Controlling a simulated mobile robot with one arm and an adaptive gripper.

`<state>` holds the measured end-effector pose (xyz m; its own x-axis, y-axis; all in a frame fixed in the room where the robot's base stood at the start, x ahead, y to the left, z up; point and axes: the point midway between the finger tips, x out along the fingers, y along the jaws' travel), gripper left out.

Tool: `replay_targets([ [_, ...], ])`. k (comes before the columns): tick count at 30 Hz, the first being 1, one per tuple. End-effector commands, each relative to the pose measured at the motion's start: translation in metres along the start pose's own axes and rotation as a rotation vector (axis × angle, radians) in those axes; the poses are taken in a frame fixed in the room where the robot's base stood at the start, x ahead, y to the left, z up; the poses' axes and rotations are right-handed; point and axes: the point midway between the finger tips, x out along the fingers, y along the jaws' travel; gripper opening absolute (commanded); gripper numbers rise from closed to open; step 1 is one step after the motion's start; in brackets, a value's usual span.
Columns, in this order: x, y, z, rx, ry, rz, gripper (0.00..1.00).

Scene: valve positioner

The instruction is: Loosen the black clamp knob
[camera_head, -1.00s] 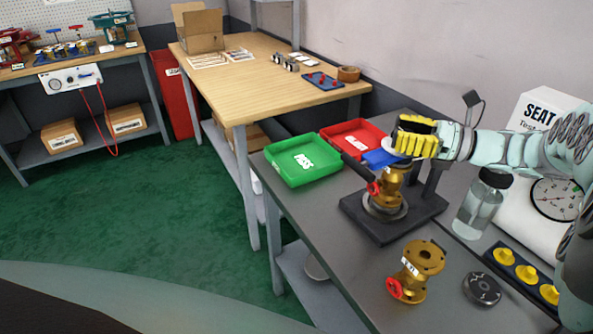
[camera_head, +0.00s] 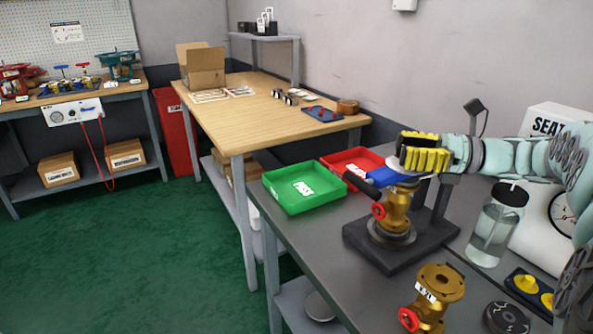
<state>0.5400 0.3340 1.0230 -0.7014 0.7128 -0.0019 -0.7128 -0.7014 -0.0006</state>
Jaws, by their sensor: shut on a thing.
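My gripper (camera_head: 426,153), with yellow ribbed fingers, reaches in from the right at the top of the clamp stand. It is shut on the black clamp knob, which is mostly hidden between the fingers. A pale disc (camera_head: 407,171) shows just under the fingers. The clamp stand (camera_head: 385,250) has a dark base and posts on the grey bench. A brass valve (camera_head: 397,210) with a red handwheel stands upright in it under the gripper. A black bar handle (camera_head: 359,184) sticks out to the left near the valve's top.
A second brass valve (camera_head: 438,285) and a black round part (camera_head: 506,319) are at the front. A clear bottle (camera_head: 496,225) stands right of the stand, under my arm. Green (camera_head: 290,205) and red (camera_head: 335,164) trays lie behind left, with something blue (camera_head: 386,177) beside them.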

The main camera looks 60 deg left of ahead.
Motion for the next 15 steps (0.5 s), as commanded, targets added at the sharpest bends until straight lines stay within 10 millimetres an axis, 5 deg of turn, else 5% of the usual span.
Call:
replay_targets([
  [1, 0.0012, 0.0006, -0.0003, 0.001, 0.0, 0.004, 0.08],
  [2, 0.0012, 0.0006, -0.0003, 0.001, 0.0, 0.004, 0.48],
  [10, 0.0007, 0.0003, -0.0001, 0.0, 0.0, 0.002, 0.76],
  [15, 0.0004, 0.0002, 0.0, 0.0, -0.001, 0.001, 0.76],
])
